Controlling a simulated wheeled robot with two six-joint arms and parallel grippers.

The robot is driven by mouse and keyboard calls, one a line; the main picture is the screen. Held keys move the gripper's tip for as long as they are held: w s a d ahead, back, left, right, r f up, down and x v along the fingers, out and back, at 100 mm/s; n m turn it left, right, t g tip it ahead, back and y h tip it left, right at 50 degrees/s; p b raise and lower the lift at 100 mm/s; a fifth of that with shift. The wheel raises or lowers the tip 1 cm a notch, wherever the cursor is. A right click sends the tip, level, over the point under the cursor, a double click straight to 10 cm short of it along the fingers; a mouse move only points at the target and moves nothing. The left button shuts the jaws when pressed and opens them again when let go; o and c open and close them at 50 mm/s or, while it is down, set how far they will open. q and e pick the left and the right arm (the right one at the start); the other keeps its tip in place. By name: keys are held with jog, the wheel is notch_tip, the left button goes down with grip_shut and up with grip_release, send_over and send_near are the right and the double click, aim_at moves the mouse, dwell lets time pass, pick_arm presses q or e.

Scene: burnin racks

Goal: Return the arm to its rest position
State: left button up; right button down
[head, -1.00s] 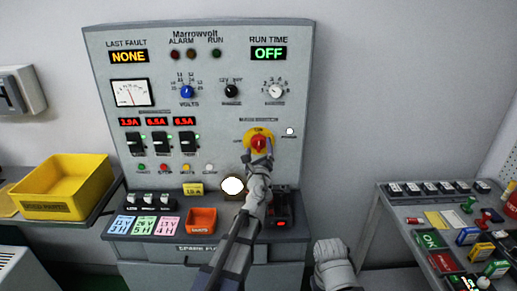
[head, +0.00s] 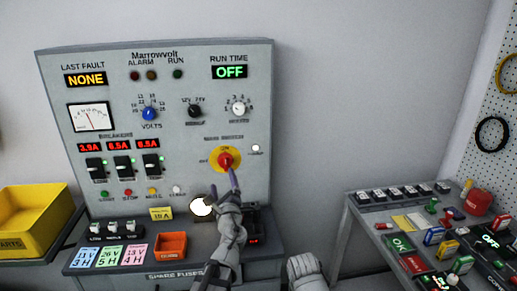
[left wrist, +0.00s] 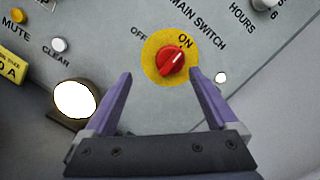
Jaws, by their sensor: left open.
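My left gripper (head: 226,188) is in front of the grey Marrowvolt panel (head: 190,75), just below the red main switch (head: 225,160) on its yellow disc. In the left wrist view the purple fingers (left wrist: 160,85) are spread apart with nothing between them. The red switch knob (left wrist: 171,60) stands beyond the fingertips, its white mark pointing toward ON. My right arm shows as a grey rounded part (head: 305,271) at the bottom; its gripper fingers are not visible.
A yellow parts bin (head: 38,222) stands at the left. An orange tray (head: 170,246) and coloured cards sit on the panel's ledge. A lit round white lamp (head: 201,206) is near my left gripper. A cluttered side table (head: 365,228) stands at the right.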

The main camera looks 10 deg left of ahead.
pick_arm(q)
jog(key=s+f+n+g+p, duration=0.1)
jog(key=s+f+n+g, duration=0.2)
jog(key=f+n, duration=0.1)
jog(key=s+d+f+n+g, duration=0.1)
jog(key=s+f+n+g, duration=0.2)
jog(key=n, duration=0.3)
jog(key=s+f+n+g+p, duration=0.1)
jog(key=s+f+n+g, duration=0.3)
jog(key=s+f+n, duration=0.1)
jog(key=shift+d+f+y+p, duration=0.1)
jog(key=shift+d+y+p, duration=0.1)
jog(key=shift+y+p, duration=0.1)
jog(key=s+d+f+n+g+h, duration=0.2)
jog(key=s+d+f+g+h, duration=0.1)
jog(key=s+d, duration=0.4)
jog(key=s+d+f+n+g+h+p, duration=0.1)
jog(key=s+d+f+n+g+h, duration=0.1)
jog(key=s+d, duration=0.5)
notch_tip(320, 180, down, 3)
jog(key=s+g+h, duration=0.1)
jog(key=s+g, duration=0.1)
jog(key=g, duration=0.1)
jog(key=shift+s+r+p, duration=0.2)
jog(key=shift+s+p, duration=0.1)
jog(key=shift+s, duration=0.05)
jog(key=shift+d, duration=0.1)
